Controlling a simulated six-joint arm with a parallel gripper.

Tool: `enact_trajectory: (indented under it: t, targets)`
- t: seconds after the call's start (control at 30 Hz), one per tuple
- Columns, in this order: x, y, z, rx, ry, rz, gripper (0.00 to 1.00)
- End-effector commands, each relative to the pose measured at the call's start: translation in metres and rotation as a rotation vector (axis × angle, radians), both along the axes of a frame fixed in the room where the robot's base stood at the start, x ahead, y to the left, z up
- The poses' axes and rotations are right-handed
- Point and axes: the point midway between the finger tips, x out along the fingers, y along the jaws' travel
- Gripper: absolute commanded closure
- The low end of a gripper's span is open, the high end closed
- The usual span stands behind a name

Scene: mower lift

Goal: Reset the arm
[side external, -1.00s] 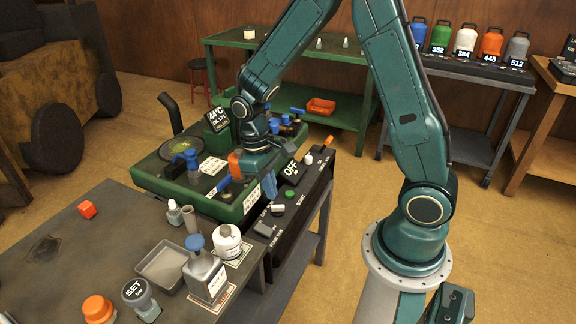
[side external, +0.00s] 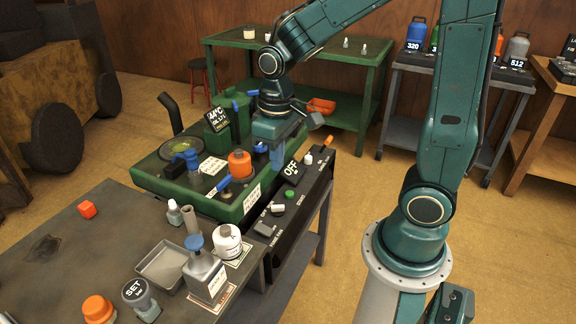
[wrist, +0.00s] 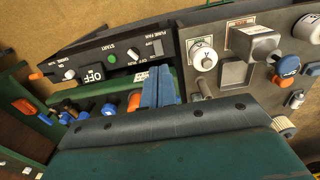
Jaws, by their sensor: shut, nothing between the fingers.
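My gripper (side external: 277,155) hangs from my teal arm over the right part of the green machine (side external: 215,207), above its edge by the black control panel (side external: 290,203). Its blue fingers are together with nothing between them; they also show in the wrist view (wrist: 158,88). An orange cap (side external: 240,163) with a blue lever stands on the machine just left of the gripper, apart from it. A display reading OFF (side external: 291,168) is on the panel to the gripper's right. Part of the machine top behind the gripper is hidden.
A green table (side external: 330,60) and a shelf of coloured bottles stand behind.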

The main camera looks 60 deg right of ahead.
Motion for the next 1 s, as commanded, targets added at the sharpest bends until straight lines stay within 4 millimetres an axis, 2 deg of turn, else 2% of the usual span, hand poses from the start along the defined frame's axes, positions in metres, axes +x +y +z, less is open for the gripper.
enact_trajectory:
  t: [0.03, 0.2, 0.5, 0.8, 1.0]
  targets:
    - [-0.004, 0.001, 0.01, 0.0, -0.03, 0.001, 1.0]
    - [-0.021, 0.004, 0.036, -0.001, -0.109, 0.001, 1.0]
    - [-0.054, 0.009, 0.074, 0.001, -0.251, 0.002, 1.0]
    - [-0.09, 0.013, 0.099, 0.004, -0.388, 0.004, 1.0]
    - [-0.107, 0.014, 0.106, 0.008, -0.45, 0.003, 1.0]
